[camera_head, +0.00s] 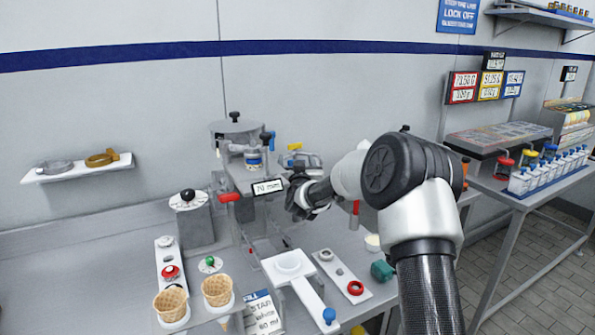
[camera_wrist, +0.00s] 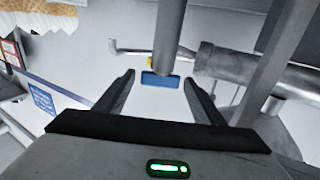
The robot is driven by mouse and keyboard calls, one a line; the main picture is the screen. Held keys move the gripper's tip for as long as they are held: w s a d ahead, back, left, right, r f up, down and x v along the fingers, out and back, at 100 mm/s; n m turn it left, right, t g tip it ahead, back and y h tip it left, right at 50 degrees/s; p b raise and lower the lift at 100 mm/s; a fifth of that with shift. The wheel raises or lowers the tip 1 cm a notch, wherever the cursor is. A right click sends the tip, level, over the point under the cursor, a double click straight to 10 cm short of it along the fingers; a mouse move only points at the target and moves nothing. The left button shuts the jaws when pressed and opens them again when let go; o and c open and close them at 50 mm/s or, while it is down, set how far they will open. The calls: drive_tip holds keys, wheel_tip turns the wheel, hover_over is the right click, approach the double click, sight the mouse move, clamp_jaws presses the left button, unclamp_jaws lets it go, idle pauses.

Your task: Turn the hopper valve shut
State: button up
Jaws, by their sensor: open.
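The hopper machine (camera_head: 235,130) stands against the back wall, with a grey drum, pipework and a black knob on top.
A display (camera_head: 269,186) and a red-handled lever (camera_head: 229,196) are close to my gripper. Two waffle cones (camera_head: 217,290) stand in a holder at the front.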

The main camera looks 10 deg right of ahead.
drive_tip(key=s+a, duration=0.1)
drive_tip(key=s, duration=1.6)
drive_tip(key=shift+a, duration=0.2)
drive_tip(key=shift+w, duration=0.1)
